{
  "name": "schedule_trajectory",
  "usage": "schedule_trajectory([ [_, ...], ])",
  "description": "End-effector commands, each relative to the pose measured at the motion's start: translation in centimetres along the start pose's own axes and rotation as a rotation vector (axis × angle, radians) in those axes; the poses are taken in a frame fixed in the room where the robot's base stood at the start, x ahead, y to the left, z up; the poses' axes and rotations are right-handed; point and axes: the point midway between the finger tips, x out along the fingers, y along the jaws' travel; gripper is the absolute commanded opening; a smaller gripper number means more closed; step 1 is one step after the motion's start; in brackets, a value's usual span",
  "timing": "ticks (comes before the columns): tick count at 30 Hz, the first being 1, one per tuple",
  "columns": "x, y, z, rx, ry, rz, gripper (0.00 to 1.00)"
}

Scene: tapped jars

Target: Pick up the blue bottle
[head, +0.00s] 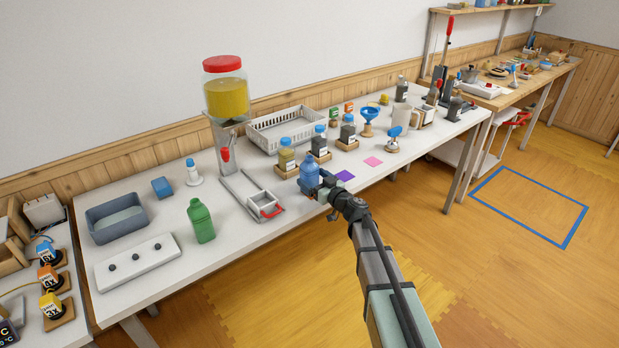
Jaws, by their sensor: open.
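The blue bottle (309,174) stands upright on the white table near its front edge. My gripper (322,188) is at the bottle's right side, low, with my arm reaching in from the front right. The jaws are open. The near part of the gripper covers the bottle's lower right, so I cannot tell whether the fingers touch it or stand around it.
A metal stand with a red-handled tray (264,203) is just left of the bottle. Small jars on wooden blocks (287,158) stand close behind it. A green bottle (201,221) is farther left. Purple (345,175) and pink (373,161) squares lie to the right.

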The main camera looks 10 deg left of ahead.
Motion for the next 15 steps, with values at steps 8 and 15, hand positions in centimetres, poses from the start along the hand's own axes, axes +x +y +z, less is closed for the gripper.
schedule_trajectory([
  [8, 2.7, 0.1, 0.1, 0.0, 0.0, 0.0, 0.89],
  [15, 2.6, 0.1, 0.1, 0.0, 0.0, 0.0, 0.84],
])
